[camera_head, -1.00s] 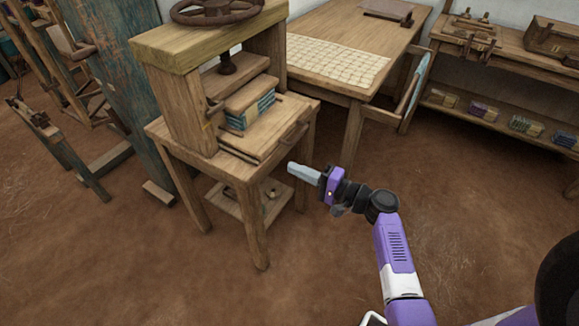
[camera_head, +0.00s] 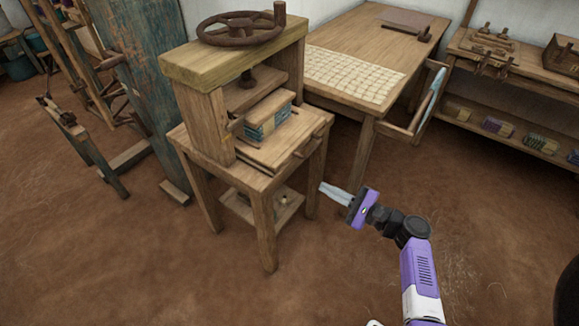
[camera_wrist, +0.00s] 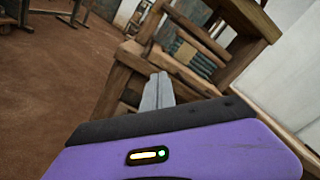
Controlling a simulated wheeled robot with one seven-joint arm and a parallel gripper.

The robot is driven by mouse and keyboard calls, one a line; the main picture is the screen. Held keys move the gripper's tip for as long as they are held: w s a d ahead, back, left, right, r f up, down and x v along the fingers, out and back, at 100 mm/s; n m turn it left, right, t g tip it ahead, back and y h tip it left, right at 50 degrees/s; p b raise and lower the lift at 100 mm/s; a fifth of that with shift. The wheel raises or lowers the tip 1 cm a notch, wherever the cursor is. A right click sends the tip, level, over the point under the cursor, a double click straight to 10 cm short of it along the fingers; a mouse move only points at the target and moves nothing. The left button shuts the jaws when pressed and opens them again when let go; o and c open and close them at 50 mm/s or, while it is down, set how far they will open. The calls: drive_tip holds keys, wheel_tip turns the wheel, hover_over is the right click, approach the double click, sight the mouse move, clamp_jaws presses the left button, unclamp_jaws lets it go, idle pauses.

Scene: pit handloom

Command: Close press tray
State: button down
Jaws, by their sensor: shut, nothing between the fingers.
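The wooden press (camera_head: 205,112) stands on its small table at the centre left in the head view, with a rusty handwheel (camera_head: 240,28) on top. Its press tray (camera_head: 282,146) is a flat board sticking out from the press toward the right front, with a handle bar (camera_head: 312,140) on its front edge. A stack of blue cloth (camera_head: 268,122) under a wooden block (camera_head: 262,106) sits on it. My gripper (camera_head: 324,188) is shut and empty, in the air to the right of the press and below the tray's handle. The wrist view shows its fingers (camera_wrist: 157,92) pointing toward the tilted press.
A large wooden table (camera_head: 375,45) with a pale gridded sheet (camera_head: 352,72) stands behind and right of the press. A shelf bench (camera_head: 510,120) is at far right. A loom frame and blue post (camera_head: 140,70) stand left. The brown floor in front is clear.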

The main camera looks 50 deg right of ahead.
drive_tip(key=m, duration=0.9)
approach(263, 158)
drive_tip(key=shift+w+d+f, duration=0.2)
drive_tip(key=shift+w+f, duration=0.25)
drive_tip(key=shift+f, duration=0.2)
drive_tip(key=w+b, duration=0.1)
drive_tip(key=w, duration=0.2)
drive_tip(key=w+b, duration=0.1)
drive_tip(key=w, duration=0.1)
drive_tip(key=w+b, duration=0.1)
drive_tip(key=w, duration=0.2)
drive_tip(key=shift+w+a+f, duration=0.1)
drive_tip(key=shift+w+a, duration=0.2)
drive_tip(key=shift+a, duration=0.05)
drive_tip(key=shift+w+r, duration=0.2)
drive_tip(key=shift+a, duration=0.1)
